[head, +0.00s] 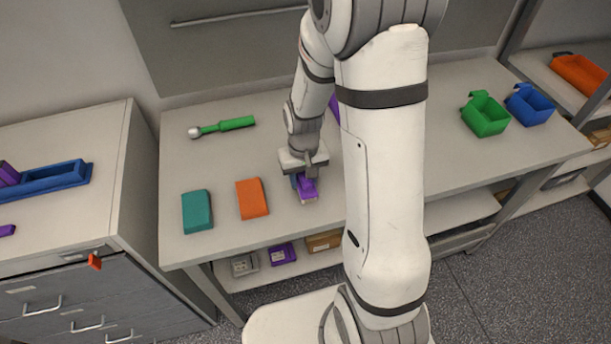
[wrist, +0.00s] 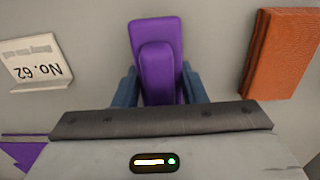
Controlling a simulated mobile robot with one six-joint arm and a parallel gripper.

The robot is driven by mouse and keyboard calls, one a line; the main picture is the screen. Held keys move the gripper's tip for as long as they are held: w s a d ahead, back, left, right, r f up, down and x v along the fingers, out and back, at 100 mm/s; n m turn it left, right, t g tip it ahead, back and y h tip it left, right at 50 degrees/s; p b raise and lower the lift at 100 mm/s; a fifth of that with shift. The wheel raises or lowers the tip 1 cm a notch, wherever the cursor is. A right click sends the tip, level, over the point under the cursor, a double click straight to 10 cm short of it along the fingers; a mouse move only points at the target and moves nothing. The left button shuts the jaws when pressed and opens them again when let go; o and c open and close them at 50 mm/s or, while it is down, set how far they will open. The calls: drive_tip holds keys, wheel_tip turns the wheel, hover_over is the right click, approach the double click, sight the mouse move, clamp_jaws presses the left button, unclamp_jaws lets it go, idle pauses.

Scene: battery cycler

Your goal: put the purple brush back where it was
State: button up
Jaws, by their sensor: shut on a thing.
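The purple brush (head: 308,188) is under my gripper (head: 304,180) near the front edge of the workbench in the head view. In the wrist view the purple brush (wrist: 157,60) stands between the two blue-grey fingers of my gripper (wrist: 160,85), which are shut on it. Whether the brush touches the bench top I cannot tell. Its lower part is partly hidden by the gripper.
An orange block (head: 251,198) and a teal block (head: 197,211) lie left of my gripper. A green-handled tool (head: 225,126) lies farther back. A white card reading "No. 62" (wrist: 32,62) is near the brush. Green (head: 485,115) and blue (head: 530,105) bins stand at the right.

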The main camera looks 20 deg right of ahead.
drive_tip(key=shift+s+f, duration=0.1)
drive_tip(key=shift+f, duration=0.15)
drive_tip(key=shift+f+b, duration=0.15)
drive_tip(key=shift+b, duration=0.15)
drive_tip(key=o, duration=0.9)
drive_tip(key=shift+o, duration=0.2)
wheel_tip(320, 180, up, 12)
drive_tip(key=shift+r, duration=0.2)
drive_tip(key=s+r+t, duration=0.3)
drive_tip(key=s+r, duration=0.6)
drive_tip(key=s, duration=0.5)
drive_tip(key=shift+s+d, duration=0.2)
